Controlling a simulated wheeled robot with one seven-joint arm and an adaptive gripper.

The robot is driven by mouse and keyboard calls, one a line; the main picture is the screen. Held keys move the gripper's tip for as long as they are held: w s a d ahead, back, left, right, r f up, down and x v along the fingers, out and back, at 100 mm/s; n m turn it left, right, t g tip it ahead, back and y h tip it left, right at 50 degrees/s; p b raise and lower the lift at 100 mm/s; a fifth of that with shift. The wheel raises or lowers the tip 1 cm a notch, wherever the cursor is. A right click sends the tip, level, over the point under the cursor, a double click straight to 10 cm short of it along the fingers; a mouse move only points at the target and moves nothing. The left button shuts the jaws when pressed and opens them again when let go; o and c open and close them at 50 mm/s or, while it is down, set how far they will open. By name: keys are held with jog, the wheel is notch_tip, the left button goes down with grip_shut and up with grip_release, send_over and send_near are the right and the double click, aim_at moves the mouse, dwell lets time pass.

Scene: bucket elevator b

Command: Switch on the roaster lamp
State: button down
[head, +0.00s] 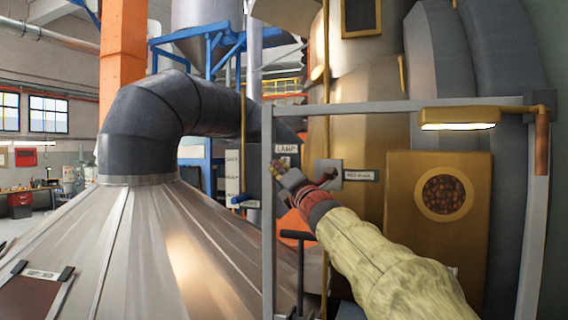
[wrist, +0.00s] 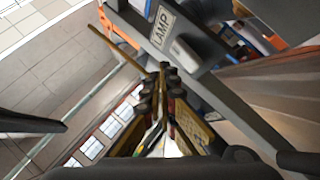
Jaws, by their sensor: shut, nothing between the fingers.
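A small plate reading LAMP (head: 286,149) is on the grey frame left of the roaster; it also shows in the wrist view (wrist: 162,25). Just beside that plate in the wrist view is a pale switch (wrist: 184,50); in the head view it is mostly hidden by my gripper. My gripper (head: 276,168) is shut and empty, close to the plate. In the wrist view its fingertips (wrist: 167,75) are together, a little below the switch; I cannot tell whether they touch anything. The brass roaster lamp (head: 457,119) at the upper right has a bright white underside.
The roaster's brass front has a round bean window (head: 445,194). A second labelled plate (head: 360,175) sits right of my gripper. A wide metal cone hood (head: 140,240) fills the left.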

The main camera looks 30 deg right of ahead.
jog(key=s+a+b, duration=0.2)
jog(key=a+b, duration=0.1)
jog(key=shift+s+a+f, duration=0.3)
jog(key=shift+s+f, duration=0.1)
jog(key=s+a+f+m+g+h+b, duration=0.1)
jog(key=s+a+f+m+g+b, duration=0.25)
jog(key=f, duration=0.95)
jog(key=s+f+m+g+b, duration=0.2)
jog(key=s+f+m+b, duration=0.4)
jog(key=f, duration=0.6)
jog(key=s+a+f+m+g+h+b, duration=0.15)
jog(key=s+f+m+g+b, duration=0.35)
jog(key=f, duration=0.8)
jog(key=s+a+f+m+g+y+b, duration=0.1)
jog(key=s+a+f+m+b, duration=0.1)
jog(key=s+f, duration=0.5)
jog(key=s+a+f+m+g+y+b, duration=0.2)
jog(key=s+a+f+m, duration=0.2)
jog(key=f, duration=1.2)
jog(key=s+a+f+m+g+y+b, duration=0.1)
jog(key=s+a+f+m, duration=0.3)
jog(key=s+f, duration=0.7)
jog(key=a+f+g+b, duration=0.1)
jog(key=a, duration=0.1)
jog(key=shift+s+a+f+y+b, duration=0.15)
jog(key=shift+a+f+y+b, duration=0.05)
jog(key=shift+a+y+b, duration=0.15)
